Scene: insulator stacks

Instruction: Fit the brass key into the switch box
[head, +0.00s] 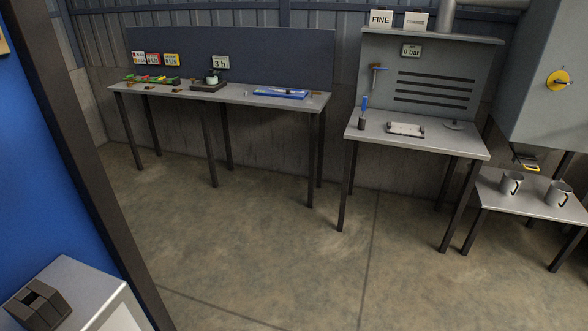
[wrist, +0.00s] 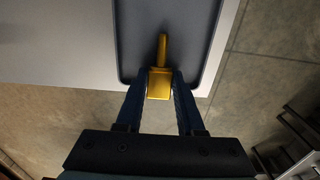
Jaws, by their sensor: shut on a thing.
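The brass key (wrist: 163,50) is gold-coloured, with a thick square block at one end and a narrow rod pointing away from me. My gripper (wrist: 159,76) is shut on its block end in the wrist view. The key is over a dark shallow tray (wrist: 197,45) on a pale top; I cannot tell whether it touches the tray. My gripper cannot be made out in the head view. Nothing is labelled as the switch box; a grey wall cabinet with a yellow round switch plate (head: 558,80) at the right may be it.
A long bench (head: 230,96) with small parts stands at the back left. A grey workbench (head: 450,143) stands right of it, and a low table (head: 540,204) holds two mugs. A white cabinet (head: 80,285) bears a dark slotted block (head: 38,302). The middle floor is clear.

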